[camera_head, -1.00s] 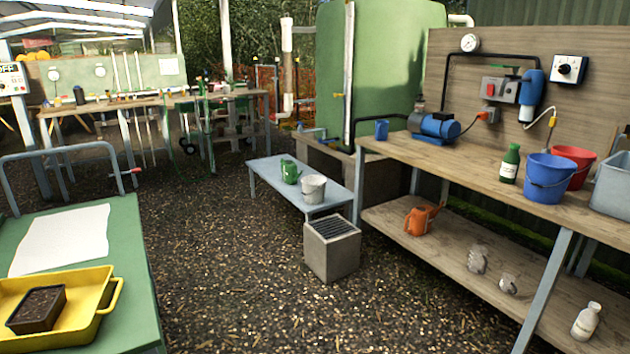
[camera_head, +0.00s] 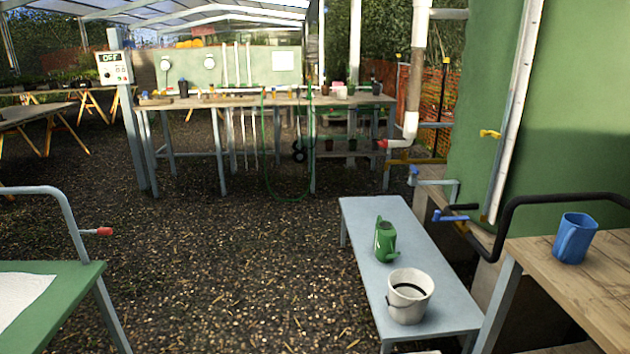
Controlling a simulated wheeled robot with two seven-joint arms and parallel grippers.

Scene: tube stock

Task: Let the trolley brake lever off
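The trolley (camera_head: 62,290) is at the lower left, cut off by the left and bottom edges. Its green top and part of its grey tubular handle (camera_head: 62,203) show. The brake lever (camera_head: 98,232) is a short grey rod with a red tip, sticking out to the right from the handle's upright. I cannot tell from this view whether the brake is on or off. Neither of my grippers is in view.
A low grey bench (camera_head: 410,260) with a green watering can (camera_head: 385,240) and a white bucket (camera_head: 410,296) stands right of centre. A wooden workbench (camera_head: 575,290) with a blue jug (camera_head: 575,238) is at right. Gravel floor (camera_head: 240,270) between trolley and low bench is clear.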

